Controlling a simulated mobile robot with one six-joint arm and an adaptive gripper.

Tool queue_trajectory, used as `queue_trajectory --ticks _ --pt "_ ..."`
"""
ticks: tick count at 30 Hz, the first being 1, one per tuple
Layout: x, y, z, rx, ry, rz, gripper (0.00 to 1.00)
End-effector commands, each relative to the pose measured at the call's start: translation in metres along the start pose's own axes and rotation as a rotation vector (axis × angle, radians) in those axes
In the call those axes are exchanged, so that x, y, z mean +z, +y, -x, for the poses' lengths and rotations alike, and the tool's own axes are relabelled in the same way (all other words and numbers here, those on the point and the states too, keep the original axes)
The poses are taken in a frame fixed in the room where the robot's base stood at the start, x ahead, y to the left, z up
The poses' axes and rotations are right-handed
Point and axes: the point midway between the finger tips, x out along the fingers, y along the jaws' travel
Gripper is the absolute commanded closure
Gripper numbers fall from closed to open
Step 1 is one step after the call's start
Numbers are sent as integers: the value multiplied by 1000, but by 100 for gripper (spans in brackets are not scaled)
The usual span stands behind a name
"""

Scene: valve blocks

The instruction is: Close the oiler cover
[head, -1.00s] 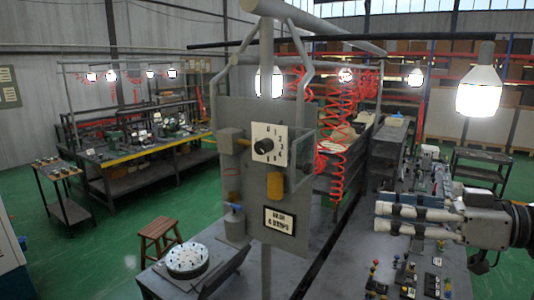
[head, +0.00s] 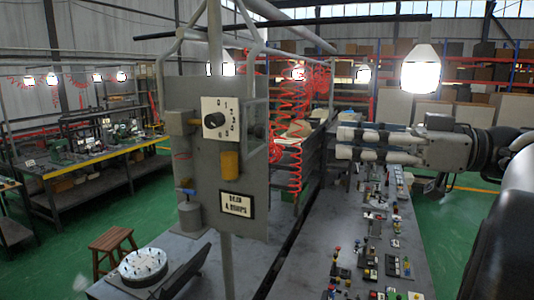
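A grey upright panel (head: 198,155) hangs from a pipe frame left of centre. It carries a white dial plate with a black knob (head: 213,120), a yellow cylinder (head: 230,165) and a grey bottle-like part with a blue top (head: 189,215). A thin framed, see-through flap (head: 256,118) stands out at the panel's right edge, beside the dial; it looks like a cover swung open. I cannot tell for sure which part is the oiler. My gripper (head: 341,143) is right of the panel, pointing left, its two pale fingers apart and empty. It looks clear of the panel.
A long bench (head: 375,220) with several small valve parts runs below my arm. Red coiled hoses (head: 297,130) hang behind the panel. A round disc (head: 142,265) lies on the table at lower left, near a wooden stool (head: 113,245). Lamps hang at the top right.

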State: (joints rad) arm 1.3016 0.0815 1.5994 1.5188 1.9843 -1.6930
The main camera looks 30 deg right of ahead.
Motion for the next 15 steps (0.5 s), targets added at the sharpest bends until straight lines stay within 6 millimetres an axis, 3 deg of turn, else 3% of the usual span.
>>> queue_trajectory --ticks 5,15 --pt "3 -5 -11 -7 3 2 61" --pt "-3 -6 -89 -10 4 -2 61"
